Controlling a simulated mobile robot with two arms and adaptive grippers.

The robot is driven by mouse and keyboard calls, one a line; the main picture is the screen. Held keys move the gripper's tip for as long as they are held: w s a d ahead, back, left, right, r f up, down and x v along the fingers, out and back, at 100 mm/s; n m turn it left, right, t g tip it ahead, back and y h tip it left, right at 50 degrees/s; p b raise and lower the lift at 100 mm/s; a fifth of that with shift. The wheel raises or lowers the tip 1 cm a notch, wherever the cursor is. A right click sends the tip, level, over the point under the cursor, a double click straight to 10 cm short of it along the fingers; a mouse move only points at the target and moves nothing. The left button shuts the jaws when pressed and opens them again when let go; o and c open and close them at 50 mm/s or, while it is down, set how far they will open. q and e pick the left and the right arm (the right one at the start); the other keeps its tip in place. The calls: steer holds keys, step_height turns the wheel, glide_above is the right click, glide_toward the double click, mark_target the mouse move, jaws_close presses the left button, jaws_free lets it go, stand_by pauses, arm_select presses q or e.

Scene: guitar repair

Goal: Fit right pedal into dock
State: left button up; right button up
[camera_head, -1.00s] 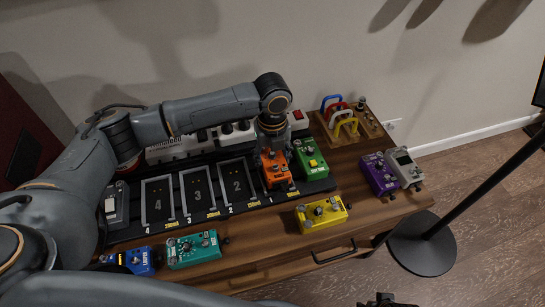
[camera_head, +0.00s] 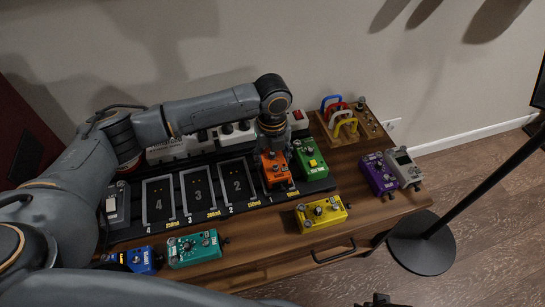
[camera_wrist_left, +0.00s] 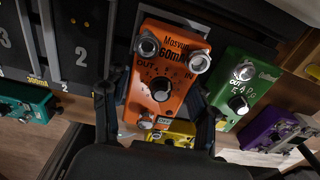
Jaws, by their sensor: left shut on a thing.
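The orange pedal (camera_head: 272,168) is at dock slot 1, the rightmost slot of the black pedal board (camera_head: 208,211). My left gripper (camera_head: 272,143) reaches down from above and is shut on the orange pedal. In the left wrist view the orange pedal (camera_wrist_left: 160,78) sits between the two dark fingers, its knobs and lettering facing the camera. The pedal covers most of slot 1, so I cannot tell whether it is fully seated. Slots 2 (camera_head: 237,186), 3 (camera_head: 198,193) and 4 (camera_head: 158,201) are empty. A dark shape at the bottom edge may be my right gripper (camera_head: 378,301).
A green pedal (camera_head: 310,158) stands close to the right of the orange one. Yellow (camera_head: 321,213), teal (camera_head: 194,248) and blue (camera_head: 138,261) pedals lie along the front. Purple (camera_head: 378,173) and grey (camera_head: 404,167) pedals stand at the right. A power strip (camera_head: 180,147) runs behind.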

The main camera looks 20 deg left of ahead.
steer(key=shift+f, duration=0.3)
steer(key=shift+f, duration=0.2)
arm_select(q)
steer(key=shift+f, duration=0.15)
arm_select(e)
steer(key=shift+r, duration=0.1)
stand_by(0.4)
arm_select(q)
steer(key=shift+f, duration=0.35)
arm_select(e)
steer(key=shift+s+r, duration=0.15)
steer(key=shift+r, duration=0.15)
arm_select(q)
steer(key=o, duration=1.5)
arm_select(e)
steer(key=shift+w+r, duration=0.2)
arm_select(q)
steer(key=shift+o, duration=0.5)
steer(key=shift+f, duration=0.1)
